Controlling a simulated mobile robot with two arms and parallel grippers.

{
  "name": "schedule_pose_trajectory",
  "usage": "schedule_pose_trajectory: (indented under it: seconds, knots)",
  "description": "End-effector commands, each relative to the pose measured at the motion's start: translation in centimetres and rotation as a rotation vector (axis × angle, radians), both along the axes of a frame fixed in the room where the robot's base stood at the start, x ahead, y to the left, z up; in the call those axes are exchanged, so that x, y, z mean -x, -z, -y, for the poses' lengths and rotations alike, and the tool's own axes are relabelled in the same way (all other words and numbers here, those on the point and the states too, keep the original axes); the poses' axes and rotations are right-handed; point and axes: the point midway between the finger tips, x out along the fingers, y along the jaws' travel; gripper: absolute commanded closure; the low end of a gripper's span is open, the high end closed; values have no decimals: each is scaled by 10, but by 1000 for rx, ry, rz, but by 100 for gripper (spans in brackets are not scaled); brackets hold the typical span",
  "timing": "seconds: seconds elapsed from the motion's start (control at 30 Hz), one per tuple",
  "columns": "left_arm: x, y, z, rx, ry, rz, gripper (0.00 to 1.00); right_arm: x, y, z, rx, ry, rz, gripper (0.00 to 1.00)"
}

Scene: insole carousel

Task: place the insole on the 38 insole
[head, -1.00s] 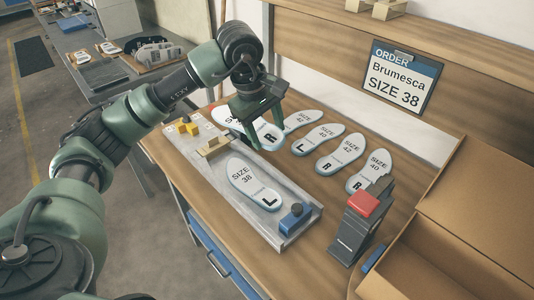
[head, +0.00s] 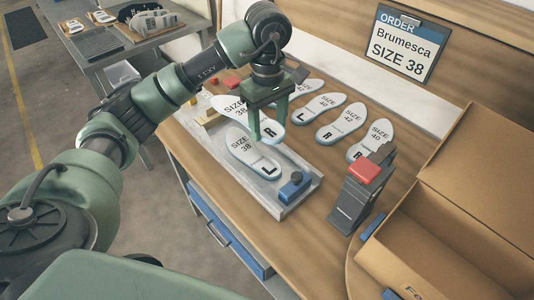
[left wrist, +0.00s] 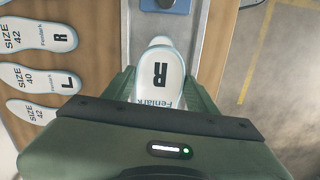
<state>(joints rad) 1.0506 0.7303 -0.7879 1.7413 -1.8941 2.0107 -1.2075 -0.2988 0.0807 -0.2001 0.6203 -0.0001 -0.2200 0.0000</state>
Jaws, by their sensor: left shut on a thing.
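A white insole marked SIZE 38 and R (head: 232,108) is held by my left gripper (head: 268,132). In the left wrist view the held insole (left wrist: 160,75) shows R and Fenlark between the shut fingers. Another insole, marked SIZE 38 and L (head: 250,152), lies flat in a grey tray (head: 285,205) in the head view. The held insole is just behind and above it, overlapping the tray's far side. An insole end (left wrist: 165,5) shows beyond the held one in the left wrist view. My right gripper is not in view.
Several other insoles marked 40 and 42 (head: 342,122) lie on the wooden bench to the right. A blue block (head: 294,187) sits at the tray's near end. A dark stand with a red top (head: 364,172) and an open cardboard box (head: 440,225) stand at the right.

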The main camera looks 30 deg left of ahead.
Motion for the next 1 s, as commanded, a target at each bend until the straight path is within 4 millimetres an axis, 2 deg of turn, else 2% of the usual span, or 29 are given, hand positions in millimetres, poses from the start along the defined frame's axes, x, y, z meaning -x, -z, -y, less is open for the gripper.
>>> schedule_pose_trajectory:
  seconds: [0.1, 0.3, 0.53, 0.73, 1.0]
  knots:
    - [2, 32, 0, 0, 0, -8, 88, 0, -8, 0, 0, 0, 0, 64]
    - [0, 67, 0, 0, -1, -1, 88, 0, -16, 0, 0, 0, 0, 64]
    - [0, 84, 0, 0, 0, -1, 88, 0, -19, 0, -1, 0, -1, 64]
    - [0, 111, 0, 1, -1, 0, 88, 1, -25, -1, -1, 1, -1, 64]
    - [-1, 114, 0, 0, 0, 2, 88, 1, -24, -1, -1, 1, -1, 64]
